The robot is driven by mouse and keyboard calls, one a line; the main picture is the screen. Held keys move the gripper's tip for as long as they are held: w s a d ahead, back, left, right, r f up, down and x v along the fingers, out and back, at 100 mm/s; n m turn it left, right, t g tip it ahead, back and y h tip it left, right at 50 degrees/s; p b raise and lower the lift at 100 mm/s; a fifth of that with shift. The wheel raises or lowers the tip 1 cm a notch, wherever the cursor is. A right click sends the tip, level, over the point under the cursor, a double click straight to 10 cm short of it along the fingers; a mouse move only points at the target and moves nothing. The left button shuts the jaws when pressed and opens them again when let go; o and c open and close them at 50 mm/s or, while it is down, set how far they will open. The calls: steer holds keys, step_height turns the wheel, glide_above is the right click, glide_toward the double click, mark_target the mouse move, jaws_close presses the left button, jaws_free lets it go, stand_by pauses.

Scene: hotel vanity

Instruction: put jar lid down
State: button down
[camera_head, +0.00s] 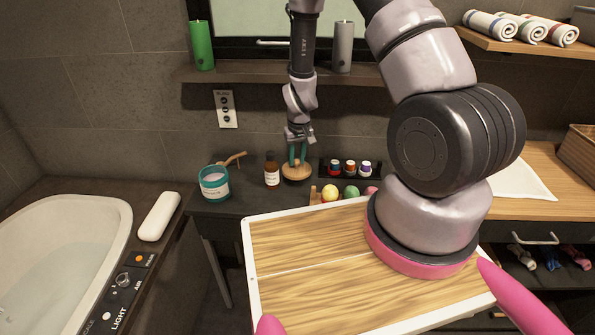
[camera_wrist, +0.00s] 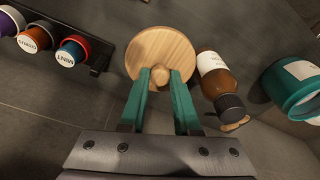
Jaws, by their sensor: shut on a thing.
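The jar lid (camera_wrist: 160,50) is a round wooden disc with a small knob. In the wrist view my gripper (camera_wrist: 160,82) has its two green fingers shut on the knob. In the head view the lid (camera_head: 296,173) is at the dark counter, right of the brown bottle, with my gripper (camera_head: 297,158) above it. I cannot tell whether the lid touches the counter. The teal jar (camera_head: 214,184) stands open at the left of the counter; it also shows at the right edge of the wrist view (camera_wrist: 295,85).
The brown bottle (camera_head: 271,172) stands close beside the lid, between it and the jar. A dark rack (camera_head: 327,177) of small bottles is to the right. A wooden scoop or brush (camera_head: 234,160) lies behind the jar. Coloured balls (camera_head: 351,192) sit in front of the rack.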

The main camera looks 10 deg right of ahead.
mark_target(297, 166)
steer(key=shift+f, duration=2.6)
steer(key=shift+f, duration=0.15)
steer(key=c, duration=0.6)
jaws_free()
